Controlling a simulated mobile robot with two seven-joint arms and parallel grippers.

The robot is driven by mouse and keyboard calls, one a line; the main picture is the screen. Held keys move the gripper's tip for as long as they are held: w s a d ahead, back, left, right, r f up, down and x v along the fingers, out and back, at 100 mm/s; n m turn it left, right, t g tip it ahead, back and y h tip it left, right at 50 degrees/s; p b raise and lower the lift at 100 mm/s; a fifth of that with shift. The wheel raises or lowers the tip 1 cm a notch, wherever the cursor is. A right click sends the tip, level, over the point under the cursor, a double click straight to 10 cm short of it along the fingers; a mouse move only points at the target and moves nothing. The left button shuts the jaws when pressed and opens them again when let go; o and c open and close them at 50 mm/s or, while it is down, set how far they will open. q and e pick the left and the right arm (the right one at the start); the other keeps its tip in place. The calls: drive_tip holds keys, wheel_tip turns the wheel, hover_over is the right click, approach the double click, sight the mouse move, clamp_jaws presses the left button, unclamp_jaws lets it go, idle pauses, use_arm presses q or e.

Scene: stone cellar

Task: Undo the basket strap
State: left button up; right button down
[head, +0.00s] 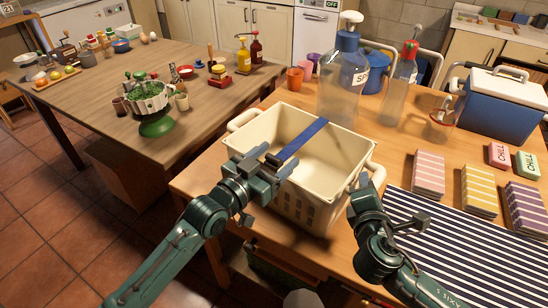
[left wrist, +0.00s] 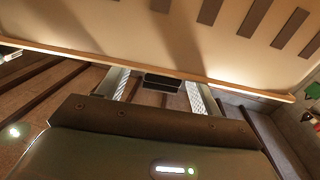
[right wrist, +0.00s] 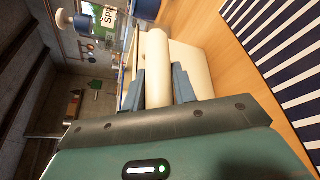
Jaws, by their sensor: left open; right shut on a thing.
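A cream basket (head: 315,150) with slotted sides stands on the wooden table. A blue strap (head: 303,140) lies across its open top, from the far rim to the near rim. A dark buckle (head: 273,161) is at the strap's near end; a dark block (left wrist: 162,82), likely this buckle, shows in the left wrist view. My left gripper (head: 272,170) is open at the near rim, its fingers on either side of the buckle. My right gripper (head: 368,185) is shut on the basket's right handle (right wrist: 158,70); the handle also shows in the head view (head: 377,171).
A large spray bottle (head: 340,80), a clear bottle (head: 397,92) and orange and purple cups (head: 295,80) stand behind the basket. A blue cooler (head: 497,108), folded striped cloths (head: 428,173) and a striped mat (head: 460,245) lie to the right.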

use_arm(q)
drive_tip(key=shift+c, duration=0.2)
use_arm(e)
drive_tip(key=shift+f, duration=0.1)
use_arm(q)
drive_tip(key=c, duration=1.3)
drive_tip(key=shift+r, duration=0.1)
